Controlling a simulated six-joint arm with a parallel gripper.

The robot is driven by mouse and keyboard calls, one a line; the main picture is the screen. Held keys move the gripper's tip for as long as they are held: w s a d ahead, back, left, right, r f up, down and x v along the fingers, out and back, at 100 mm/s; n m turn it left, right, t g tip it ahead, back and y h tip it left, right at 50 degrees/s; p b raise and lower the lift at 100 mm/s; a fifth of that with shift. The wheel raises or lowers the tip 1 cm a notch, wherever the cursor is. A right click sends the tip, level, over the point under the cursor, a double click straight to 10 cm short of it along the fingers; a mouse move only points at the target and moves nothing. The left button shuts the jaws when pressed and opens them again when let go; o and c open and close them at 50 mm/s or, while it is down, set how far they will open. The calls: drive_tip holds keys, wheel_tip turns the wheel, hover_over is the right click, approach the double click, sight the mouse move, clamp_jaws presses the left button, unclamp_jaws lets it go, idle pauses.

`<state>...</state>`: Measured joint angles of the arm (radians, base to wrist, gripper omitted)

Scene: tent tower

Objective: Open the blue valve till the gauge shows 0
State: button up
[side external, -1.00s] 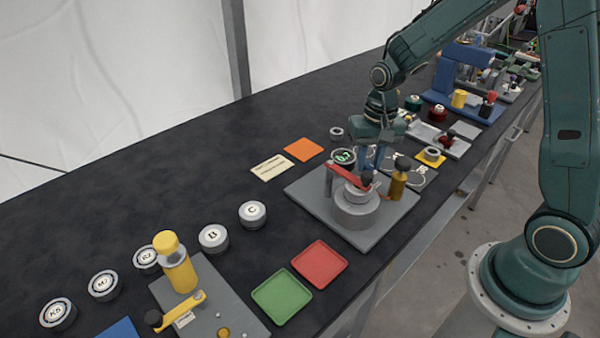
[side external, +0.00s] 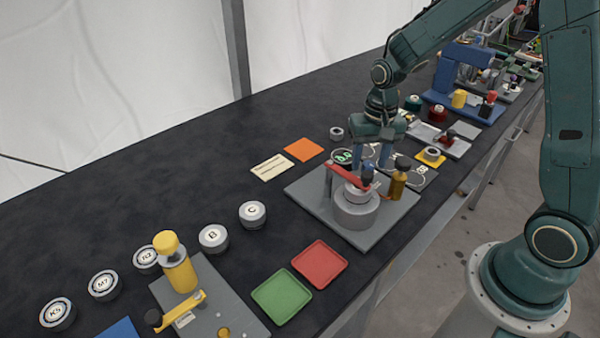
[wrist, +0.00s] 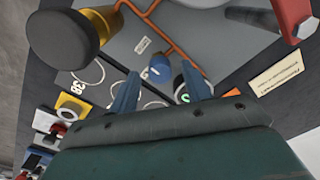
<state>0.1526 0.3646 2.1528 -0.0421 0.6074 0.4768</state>
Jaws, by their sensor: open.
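The blue valve (wrist: 157,68) shows in the wrist view beside an orange pipe, between my fingers in the picture. In the side external view it is mostly hidden behind my gripper and the fixture. The round gauge (side external: 343,156) has green digits that look like 0.0, though they are small. It is partly covered by a finger in the wrist view (wrist: 181,88). My gripper (side external: 376,160) is above the grey valve board (side external: 314,190), with its blue fingers pointing down. The fingers are apart (wrist: 160,75) and hold nothing that I can see.
A red lever (side external: 345,177) on a grey round body (side external: 355,213) and a brass cylinder with a black cap (side external: 398,181) stand close to my gripper. Red (side external: 319,264) and green (side external: 281,297) trays lie at the front. The dark table is clear at the back left.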

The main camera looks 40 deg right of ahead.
sight(371, 163)
wheel_tip(371, 163, up, 13)
drive_tip(key=shift+s+d+r, duration=0.15)
drive_tip(key=shift+d+r, duration=0.05)
idle(0.5)
drive_tip(key=s+a+r+n+t, duration=0.2)
drive_tip(key=s+n, duration=0.1)
drive_tip(key=s, duration=0.6)
drive_tip(key=s+a+r+n+t, duration=0.3)
drive_tip(key=s+n, duration=0.1)
drive_tip(key=s, duration=0.5)
drive_tip(key=shift+s+r, duration=0.2)
drive_tip(key=shift+r, duration=0.05)
drive_tip(key=shift+c, duration=0.6)
drive_tip(key=shift+w, duration=0.1)
